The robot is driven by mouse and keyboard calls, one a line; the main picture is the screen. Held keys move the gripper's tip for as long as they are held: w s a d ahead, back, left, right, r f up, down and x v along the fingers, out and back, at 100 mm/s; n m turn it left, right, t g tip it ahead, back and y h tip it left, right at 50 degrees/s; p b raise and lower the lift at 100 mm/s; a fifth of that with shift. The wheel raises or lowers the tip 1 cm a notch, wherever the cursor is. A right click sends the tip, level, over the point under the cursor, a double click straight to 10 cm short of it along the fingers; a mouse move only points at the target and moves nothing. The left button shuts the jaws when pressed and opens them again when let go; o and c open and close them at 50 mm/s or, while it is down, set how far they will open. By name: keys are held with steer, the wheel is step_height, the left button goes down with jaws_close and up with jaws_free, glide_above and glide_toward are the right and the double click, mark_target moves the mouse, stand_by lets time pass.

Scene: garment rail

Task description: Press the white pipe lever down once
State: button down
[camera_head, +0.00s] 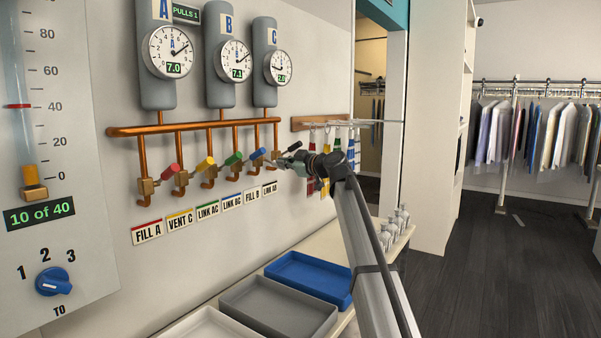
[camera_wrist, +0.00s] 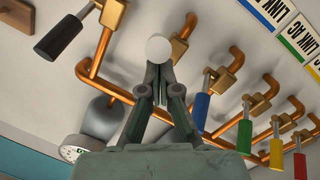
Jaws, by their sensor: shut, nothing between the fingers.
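The white pipe lever (camera_wrist: 158,50) shows its round end in the wrist view, right at the tips of my gripper (camera_wrist: 160,78). Its brass valve and copper pipe (camera_wrist: 180,42) are behind it. My gripper's fingers are together with nothing between them. The tips look very close to the lever's end; I cannot tell whether they touch. In the head view my gripper (camera_head: 284,161) is at the right end of the valve row, and the white lever is mostly hidden there.
A black lever (camera_wrist: 65,33) is beside the white one, and blue (camera_wrist: 201,110), green (camera_wrist: 244,136), yellow (camera_wrist: 276,152) and red levers line the other side. Labels are below the valves. Gauges (camera_head: 171,51) hang above. Trays (camera_head: 308,277) lie on a counter below.

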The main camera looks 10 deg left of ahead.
steer(key=s+d+r, duration=0.3)
steer(key=s+d, duration=0.4)
steer(key=d, duration=0.1)
steer(key=shift+s+r+b, duration=0.15)
steer(key=shift+s+b, duration=0.2)
steer(key=shift+b, duration=0.05)
steer(key=shift+r, duration=0.1)
stand_by(0.5)
